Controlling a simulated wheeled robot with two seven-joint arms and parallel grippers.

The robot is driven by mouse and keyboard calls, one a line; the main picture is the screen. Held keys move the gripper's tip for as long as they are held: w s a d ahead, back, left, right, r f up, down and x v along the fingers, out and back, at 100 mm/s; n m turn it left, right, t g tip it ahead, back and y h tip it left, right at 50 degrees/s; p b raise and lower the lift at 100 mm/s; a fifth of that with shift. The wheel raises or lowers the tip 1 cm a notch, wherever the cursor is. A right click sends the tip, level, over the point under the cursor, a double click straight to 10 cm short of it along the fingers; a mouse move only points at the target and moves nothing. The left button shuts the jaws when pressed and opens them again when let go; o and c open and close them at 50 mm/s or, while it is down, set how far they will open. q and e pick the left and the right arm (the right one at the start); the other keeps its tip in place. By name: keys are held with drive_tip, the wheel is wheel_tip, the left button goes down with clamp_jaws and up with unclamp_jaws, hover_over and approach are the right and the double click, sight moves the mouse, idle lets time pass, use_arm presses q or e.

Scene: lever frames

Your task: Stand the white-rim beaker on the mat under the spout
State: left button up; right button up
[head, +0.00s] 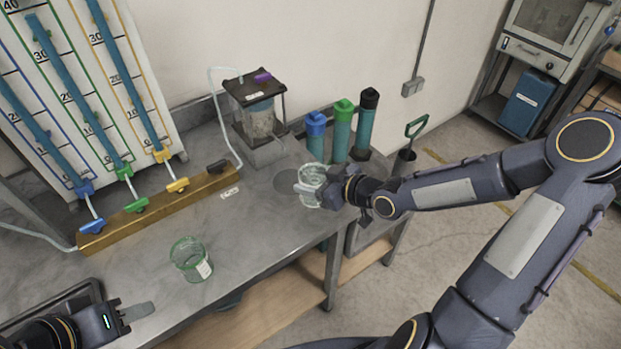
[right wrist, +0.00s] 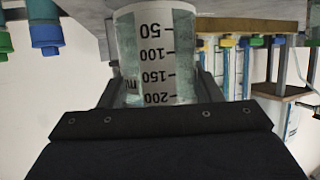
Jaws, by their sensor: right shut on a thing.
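The white-rim beaker (head: 311,190) is clear with a pale rim, near the right end of the bench. My right gripper (head: 318,186) is shut on it from the right. In the right wrist view the beaker (right wrist: 155,50) sits between the fingers, its scale upside down in the picture. A dark round patch that looks like the mat (head: 285,182) lies on the bench just left of the beaker, partly hidden by it. I cannot tell whether the beaker touches the bench. I cannot make out the spout clearly. My left gripper (head: 135,311) is empty at lower left.
A green-rim beaker (head: 190,260) stands on the bench at centre left. A brass manifold (head: 155,208) with coloured levers runs below the gauge board (head: 85,75). A jar apparatus (head: 258,115) and several capped cylinders (head: 342,130) stand behind the right gripper.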

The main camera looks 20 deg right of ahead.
sight(307, 180)
drive_tip(key=shift+w+a+f+b, duration=0.2)
drive_tip(key=shift+w+f+b, duration=0.05)
drive_tip(key=shift+f+b, duration=0.5)
drive_tip(key=w+f+b, duration=0.1)
drive_tip(key=f+b, duration=0.2)
drive_tip(key=shift+w+a, duration=0.35)
drive_tip(key=shift+w, duration=0.05)
drive_tip(key=shift+w+a+r+b, duration=0.15)
drive_tip(key=shift+w+a+b, duration=0.1)
drive_tip(key=shift+w, duration=0.4)
drive_tip(key=shift+w+a+r+b, duration=0.1)
drive_tip(key=shift+w+a, duration=0.1)
drive_tip(key=shift+w, duration=0.4)
drive_tip(key=shift+w+a+b, duration=0.3)
drive_tip(key=shift+w, duration=0.6)
drive_tip(key=shift+w+a+b, duration=0.25)
drive_tip(key=shift+w+a, duration=0.1)
drive_tip(key=shift+w, duration=0.5)
drive_tip(key=shift+w+a+b, duration=0.3)
drive_tip(key=shift+w, duration=0.6)
drive_tip(key=shift+f+b, duration=0.35)
drive_tip(key=shift+f, duration=0.05)
drive_tip(key=o, duration=1)
drive_tip(key=shift+o, duration=0.2)
